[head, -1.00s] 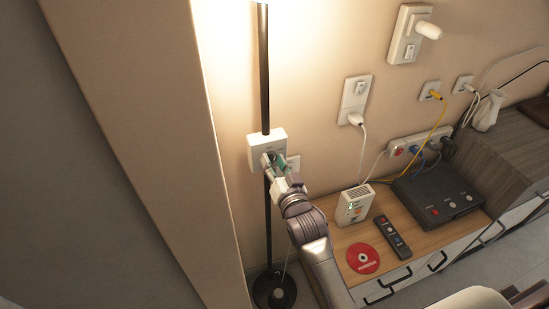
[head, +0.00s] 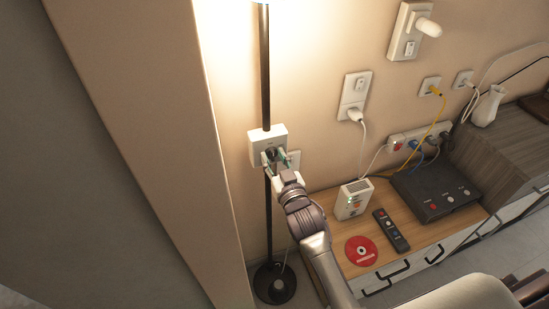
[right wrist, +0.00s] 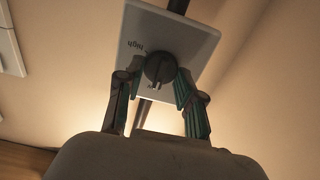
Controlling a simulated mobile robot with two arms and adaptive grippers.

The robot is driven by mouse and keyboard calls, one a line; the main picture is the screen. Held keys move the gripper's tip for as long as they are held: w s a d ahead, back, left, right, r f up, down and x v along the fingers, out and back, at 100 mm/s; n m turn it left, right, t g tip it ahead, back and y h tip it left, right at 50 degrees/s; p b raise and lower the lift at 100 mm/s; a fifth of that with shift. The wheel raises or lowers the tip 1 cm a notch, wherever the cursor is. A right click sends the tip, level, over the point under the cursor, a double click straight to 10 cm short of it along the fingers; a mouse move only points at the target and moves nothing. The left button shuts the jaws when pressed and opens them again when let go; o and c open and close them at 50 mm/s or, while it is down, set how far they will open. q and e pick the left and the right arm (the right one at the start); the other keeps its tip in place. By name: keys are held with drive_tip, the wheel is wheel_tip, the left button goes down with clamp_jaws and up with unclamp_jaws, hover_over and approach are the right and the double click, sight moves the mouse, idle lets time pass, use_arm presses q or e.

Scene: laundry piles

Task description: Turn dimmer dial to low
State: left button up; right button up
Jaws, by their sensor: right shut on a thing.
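A white dimmer box (head: 258,138) is mounted on a black lamp pole in the head view. Its dark round dial (right wrist: 160,70) shows in the right wrist view, on the box's pale face plate (right wrist: 190,40). The word "high" is printed upside down left of the dial; the other lettering is partly hidden. My right gripper (head: 275,158) is at the dial, and its green-padded fingers (right wrist: 156,88) are shut on the dial from both sides. The dial's exact setting is hard to read. My left gripper is not in view.
The lamp's round black base (head: 274,284) stands on the floor. A wooden-topped cabinet (head: 325,207) to the right holds a white router (head: 354,199), a remote (head: 391,231), a red disc (head: 361,251) and a black box (head: 436,191). A wall edge stands left of the lamp.

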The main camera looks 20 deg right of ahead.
drive_tip(key=o, duration=1.1)
drive_tip(key=shift+o, duration=0.2)
drive_tip(key=s, duration=1.2)
drive_tip(key=shift+d, duration=0.2)
